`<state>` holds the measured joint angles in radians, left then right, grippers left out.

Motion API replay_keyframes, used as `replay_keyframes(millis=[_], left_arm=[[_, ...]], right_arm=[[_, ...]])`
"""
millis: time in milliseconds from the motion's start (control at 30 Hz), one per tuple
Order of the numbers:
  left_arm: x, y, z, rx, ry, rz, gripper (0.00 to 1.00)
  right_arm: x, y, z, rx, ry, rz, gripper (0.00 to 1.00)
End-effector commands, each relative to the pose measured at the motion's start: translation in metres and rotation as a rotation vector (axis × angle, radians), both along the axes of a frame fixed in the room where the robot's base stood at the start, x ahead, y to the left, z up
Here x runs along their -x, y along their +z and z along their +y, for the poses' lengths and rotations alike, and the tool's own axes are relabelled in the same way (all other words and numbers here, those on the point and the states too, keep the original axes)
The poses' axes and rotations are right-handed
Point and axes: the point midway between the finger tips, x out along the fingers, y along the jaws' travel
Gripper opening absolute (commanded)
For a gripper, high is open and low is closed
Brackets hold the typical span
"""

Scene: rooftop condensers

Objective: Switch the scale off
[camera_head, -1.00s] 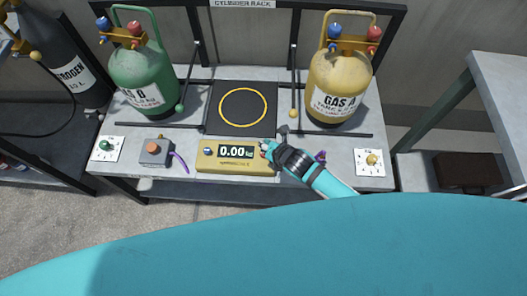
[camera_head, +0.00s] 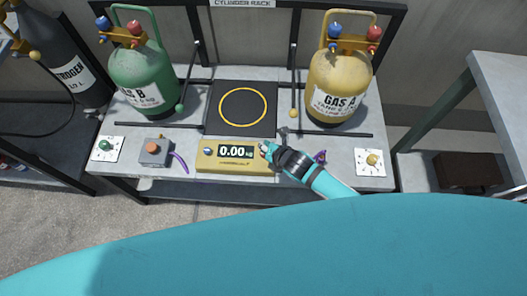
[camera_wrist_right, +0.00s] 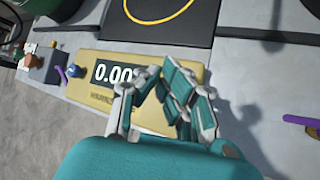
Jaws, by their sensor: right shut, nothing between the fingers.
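The scale's yellow control box (camera_head: 236,164) sits at the front of the bench, its display lit and reading 0.00. A blue knob (camera_head: 208,151) is on its left side, also seen in the right wrist view (camera_wrist_right: 75,71). The black scale platform (camera_head: 222,122) with a yellow ring lies behind the box and is empty. My right gripper (camera_head: 265,148) is shut and empty at the right end of the box; in the right wrist view its fingers cover that end, so I cannot tell whether they touch it. My left gripper is not in view.
A green Gas B cylinder (camera_head: 142,80) stands left of the platform, a yellow Gas A cylinder (camera_head: 336,85) right of it. A grey box with an orange button (camera_head: 153,151) is left of the scale box. White dial plates (camera_head: 107,149) (camera_head: 370,163) lie at both bench ends.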

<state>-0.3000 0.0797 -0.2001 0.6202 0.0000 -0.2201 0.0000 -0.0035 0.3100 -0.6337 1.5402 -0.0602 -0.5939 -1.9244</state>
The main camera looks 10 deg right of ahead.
Motion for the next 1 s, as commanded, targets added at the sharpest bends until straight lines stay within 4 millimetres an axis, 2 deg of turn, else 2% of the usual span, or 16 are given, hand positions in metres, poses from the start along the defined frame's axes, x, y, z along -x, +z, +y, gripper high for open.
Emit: replay_keyframes(millis=[1000], left_arm=[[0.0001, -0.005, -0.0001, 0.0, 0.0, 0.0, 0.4]], right_arm=[[0.0005, -0.0102, -0.0003, 0.0, 0.0, 0.001, 0.0]])
